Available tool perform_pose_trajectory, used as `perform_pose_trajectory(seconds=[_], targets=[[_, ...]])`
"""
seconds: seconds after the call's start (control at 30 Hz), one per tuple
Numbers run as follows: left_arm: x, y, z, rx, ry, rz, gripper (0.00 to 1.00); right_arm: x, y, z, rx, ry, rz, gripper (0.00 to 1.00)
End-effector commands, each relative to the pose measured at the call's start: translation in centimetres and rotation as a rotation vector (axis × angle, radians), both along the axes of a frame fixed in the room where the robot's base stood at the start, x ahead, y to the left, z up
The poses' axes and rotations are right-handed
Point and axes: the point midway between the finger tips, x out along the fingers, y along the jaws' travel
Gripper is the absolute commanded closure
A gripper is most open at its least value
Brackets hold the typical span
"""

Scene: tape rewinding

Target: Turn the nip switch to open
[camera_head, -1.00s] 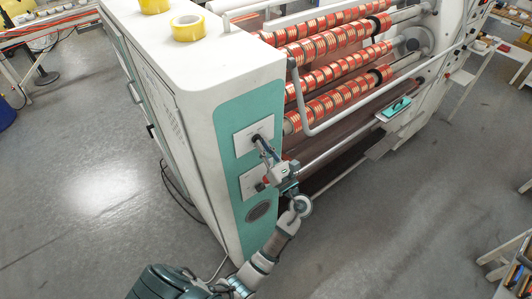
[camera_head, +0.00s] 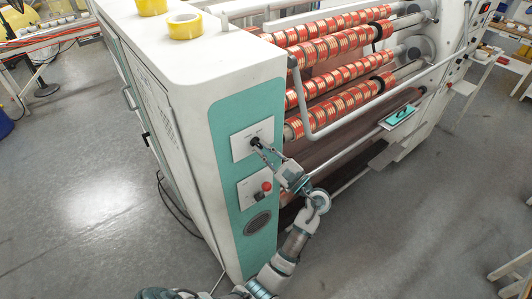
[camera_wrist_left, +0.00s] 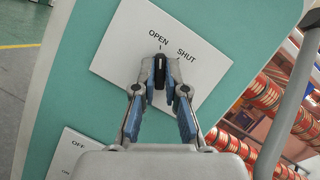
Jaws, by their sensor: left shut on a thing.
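The nip switch is a black knob (camera_wrist_left: 160,72) on a white plate marked OPEN and SHUT, on the machine's teal end panel. In the left wrist view it stands upright, pointing toward the word OPEN and a small tick mark. My left gripper (camera_head: 257,145) is at this upper plate (camera_head: 240,143). In the left wrist view its blue-padded fingertips (camera_wrist_left: 160,76) sit on either side of the knob, shut on it, and hide part of its sides. My right gripper is in no view.
Below is a second plate (camera_head: 246,187) with a red button (camera_head: 266,186) and a dark knob. Red striped rolls (camera_head: 340,97) and a bent grey bar (camera_head: 300,105) are to the right. Yellow tape rolls (camera_head: 186,26) lie on the machine top. Clear floor lies to the left.

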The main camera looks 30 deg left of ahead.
Motion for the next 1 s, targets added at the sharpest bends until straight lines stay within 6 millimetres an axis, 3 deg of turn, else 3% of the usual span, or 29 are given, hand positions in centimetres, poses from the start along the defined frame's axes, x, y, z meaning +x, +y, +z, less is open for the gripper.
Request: perform_pose_trajectory(seconds=[0.47, 0.5, 0.6, 1.0], targets=[[0.1, 0.2, -0.4, -0.014, -0.008, 0.001, 1.00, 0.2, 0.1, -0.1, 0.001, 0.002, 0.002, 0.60], [0.1, 0.2, -0.4, -0.014, -0.008, 0.001, 0.84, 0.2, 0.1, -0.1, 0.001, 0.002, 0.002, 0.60], [0.1, 0.1, -0.3, -0.012, -0.010, 0.000, 0.64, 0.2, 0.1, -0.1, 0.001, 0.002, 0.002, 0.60], [-0.2, -1.5, -0.4, -0.005, -0.011, -0.003, 0.64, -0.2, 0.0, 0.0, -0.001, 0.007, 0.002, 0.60]])
